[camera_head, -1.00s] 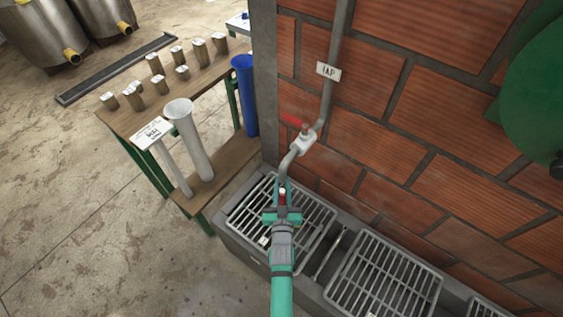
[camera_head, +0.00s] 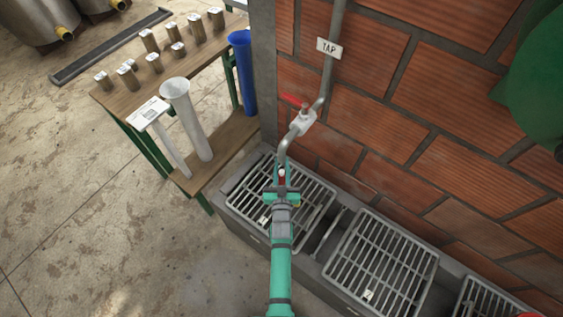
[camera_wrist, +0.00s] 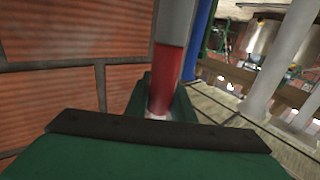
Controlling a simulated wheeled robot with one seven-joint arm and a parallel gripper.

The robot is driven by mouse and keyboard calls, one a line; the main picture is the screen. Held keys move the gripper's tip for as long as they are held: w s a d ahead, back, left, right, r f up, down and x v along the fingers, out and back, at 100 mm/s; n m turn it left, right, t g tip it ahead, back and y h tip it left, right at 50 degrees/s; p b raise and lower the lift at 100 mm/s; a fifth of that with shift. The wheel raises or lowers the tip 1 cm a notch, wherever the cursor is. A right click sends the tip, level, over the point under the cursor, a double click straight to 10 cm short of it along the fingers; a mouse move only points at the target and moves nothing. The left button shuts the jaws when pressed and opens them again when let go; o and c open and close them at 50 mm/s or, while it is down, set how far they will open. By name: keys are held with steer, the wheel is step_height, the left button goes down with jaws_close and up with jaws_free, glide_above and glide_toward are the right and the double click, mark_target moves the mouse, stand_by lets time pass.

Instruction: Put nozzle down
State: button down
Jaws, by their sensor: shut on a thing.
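My gripper (camera_head: 282,188) is at the end of my green arm, in front of the wall and over the left grate. It is shut on a small red and white upright piece, which I take for the nozzle (camera_head: 282,177). In the wrist view the nozzle (camera_wrist: 167,78) is a red cylinder with a grey upper part and a pale lower end, standing between the green jaws (camera_wrist: 160,108). The jaws hide part of it. A grey pipe with a red-handled tap (camera_head: 304,119) comes down the wall just above and behind my gripper.
Metal grates (camera_head: 380,265) cover a grey trough along the brick wall (camera_head: 430,110). A wooden table (camera_head: 120,95) at left bears several small brown containers. A white cylinder (camera_head: 190,120) and a blue cylinder (camera_head: 242,75) stand on its lower shelf. The floor at lower left is clear.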

steer(key=shift+f, duration=4.55)
steer(key=c, duration=1.4)
jaws_free()
steer(key=shift+c, duration=0.2)
steer(key=s, duration=1)
